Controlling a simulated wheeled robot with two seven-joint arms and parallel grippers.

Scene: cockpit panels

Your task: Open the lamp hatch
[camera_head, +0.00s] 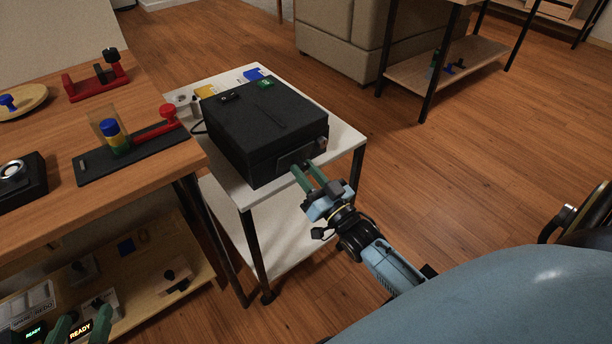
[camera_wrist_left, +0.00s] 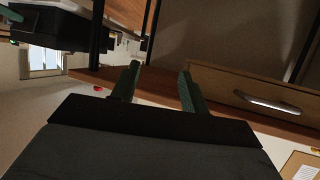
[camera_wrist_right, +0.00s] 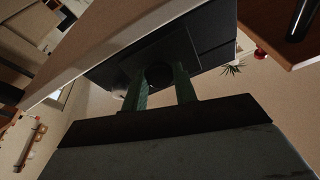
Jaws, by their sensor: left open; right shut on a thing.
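The black box (camera_head: 262,125) stands on a white cart and has a front panel (camera_head: 298,156) that looks like the lamp hatch. My right gripper (camera_head: 308,168) is at this front face. In the right wrist view, its green fingers (camera_wrist_right: 160,75) are shut on a round dark knob (camera_wrist_right: 158,74), with the box's dark face just beyond. The fingers hide part of the knob. My left gripper (camera_head: 84,312) is at the lower left of the head view, away from the box. In the left wrist view its fingers (camera_wrist_left: 158,72) are apart and empty.
The white cart (camera_head: 345,140) carries small blue and yellow items behind the box. A wooden table (camera_head: 150,178) with a red-handled lever (camera_head: 168,112) stands close on the left, above a low shelf (camera_head: 200,270). Open floor lies to the right.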

